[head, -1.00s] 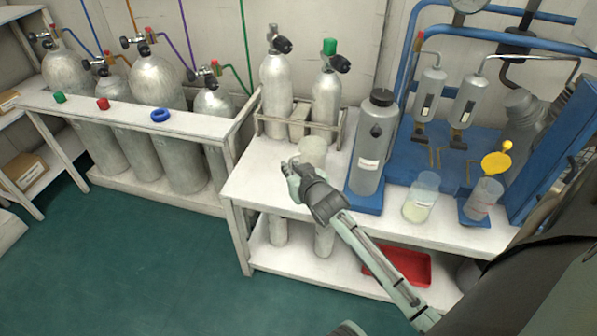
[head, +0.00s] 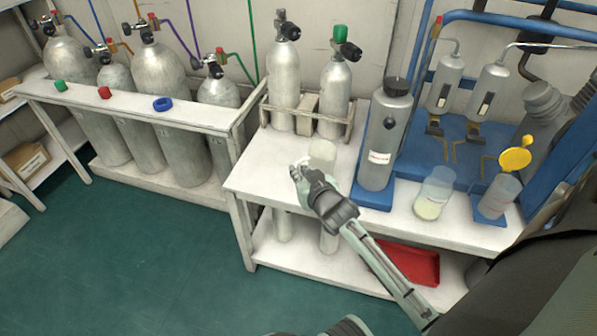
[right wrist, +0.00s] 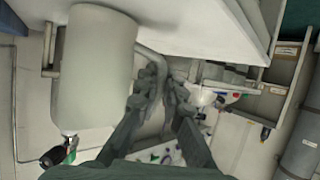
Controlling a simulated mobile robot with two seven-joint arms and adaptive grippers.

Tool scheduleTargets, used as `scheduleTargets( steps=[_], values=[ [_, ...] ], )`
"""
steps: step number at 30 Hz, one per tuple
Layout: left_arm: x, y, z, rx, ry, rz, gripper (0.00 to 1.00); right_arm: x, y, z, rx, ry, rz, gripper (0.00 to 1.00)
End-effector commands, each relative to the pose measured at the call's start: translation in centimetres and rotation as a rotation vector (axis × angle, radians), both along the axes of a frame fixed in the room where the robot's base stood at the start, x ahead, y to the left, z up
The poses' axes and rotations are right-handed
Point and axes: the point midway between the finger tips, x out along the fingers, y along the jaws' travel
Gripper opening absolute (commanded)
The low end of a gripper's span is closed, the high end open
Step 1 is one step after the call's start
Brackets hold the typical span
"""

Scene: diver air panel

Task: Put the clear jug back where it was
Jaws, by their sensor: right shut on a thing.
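The clear jug (head: 322,154) is a pale, see-through vessel over the white bench top, in front of the two-cylinder rack and left of the grey bottle. My right gripper (head: 305,178) is at its near-left side. In the right wrist view the jug (right wrist: 97,70) is a large pale cylinder with a curved handle, and my right gripper (right wrist: 163,92) is shut on that handle. I cannot tell whether its base touches the bench. My left gripper is not in view.
A grey bottle (head: 388,130) stands on a blue base close to the jug's right. Beyond it are a beaker (head: 435,193) with pale liquid and a clear cup (head: 497,197) near a yellow funnel (head: 515,160). The rack (head: 351,112) stands behind. Bench top (head: 255,180) left of the jug is bare.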

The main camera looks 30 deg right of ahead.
Motion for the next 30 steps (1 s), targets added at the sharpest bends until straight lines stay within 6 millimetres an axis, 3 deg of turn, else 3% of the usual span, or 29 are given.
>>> scheduleTargets(
  steps=[6, 7, 12, 23, 30],
  values=[
    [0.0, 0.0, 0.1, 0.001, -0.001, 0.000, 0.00, 0.0, 0.0, -0.3, 0.000, -0.001, 0.000, 0.00],
    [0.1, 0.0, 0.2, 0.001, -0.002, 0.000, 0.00, 0.0, 0.0, -0.3, 0.000, 0.000, 0.000, 0.09],
    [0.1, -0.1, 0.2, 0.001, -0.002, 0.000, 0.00, 0.0, 0.0, -0.3, 0.000, 0.000, 0.000, 0.29],
    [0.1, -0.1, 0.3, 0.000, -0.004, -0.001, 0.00, -0.2, 0.0, 0.2, 0.000, 0.000, 0.000, 0.29],
    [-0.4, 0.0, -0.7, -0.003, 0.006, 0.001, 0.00, -4.1, 0.9, 1.6, 0.003, 0.002, 0.000, 0.29]
  ],
)
